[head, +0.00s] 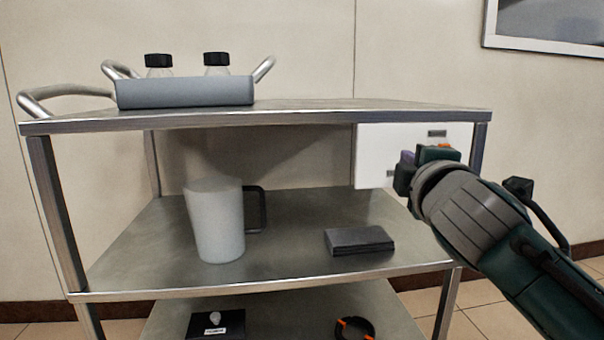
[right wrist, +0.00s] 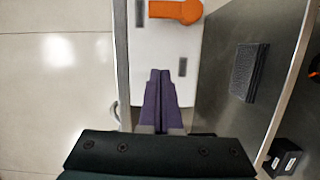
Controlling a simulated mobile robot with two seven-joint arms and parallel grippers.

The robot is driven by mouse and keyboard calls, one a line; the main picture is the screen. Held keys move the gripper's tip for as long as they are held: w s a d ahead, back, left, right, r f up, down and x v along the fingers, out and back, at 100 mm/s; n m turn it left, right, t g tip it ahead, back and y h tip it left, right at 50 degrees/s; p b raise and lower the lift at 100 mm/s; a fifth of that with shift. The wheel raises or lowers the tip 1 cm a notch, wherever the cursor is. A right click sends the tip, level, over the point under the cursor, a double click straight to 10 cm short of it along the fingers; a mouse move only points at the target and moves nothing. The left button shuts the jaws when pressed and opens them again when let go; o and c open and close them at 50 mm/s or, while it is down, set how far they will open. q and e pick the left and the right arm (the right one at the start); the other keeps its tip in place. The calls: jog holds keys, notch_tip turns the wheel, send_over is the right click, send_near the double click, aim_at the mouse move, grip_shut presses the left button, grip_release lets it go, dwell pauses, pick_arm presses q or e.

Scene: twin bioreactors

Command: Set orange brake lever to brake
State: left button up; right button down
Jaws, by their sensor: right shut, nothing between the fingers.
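The orange brake lever (right wrist: 176,11) shows at the top of the right wrist view, on a white panel (right wrist: 162,38). It lies crosswise there, its rounded end to the right. Two dark marks sit on the panel, one left of the lever and one below it; I cannot read them. In the head view only a bit of orange (head: 445,146) shows above my gripper, against the white panel (head: 372,150) under the cart's top right. My right gripper (right wrist: 159,73) is shut and empty, its purple fingertips in front of the panel and apart from the lever. My left gripper is out of view.
The steel cart's top (head: 330,106) carries a grey tray (head: 185,93) with two black-capped bottles. The middle shelf holds a white jug (head: 216,225) and a dark flat block (head: 358,241). A black box (head: 217,325) and a black-and-orange ring are below. Room right of the cart is free.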

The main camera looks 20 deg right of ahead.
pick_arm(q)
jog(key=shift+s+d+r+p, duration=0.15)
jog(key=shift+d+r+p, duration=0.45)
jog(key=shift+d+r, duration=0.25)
pick_arm(e)
jog(key=d+v, duration=0.1)
jog(key=v, duration=0.7)
jog(key=shift+s, duration=0.4)
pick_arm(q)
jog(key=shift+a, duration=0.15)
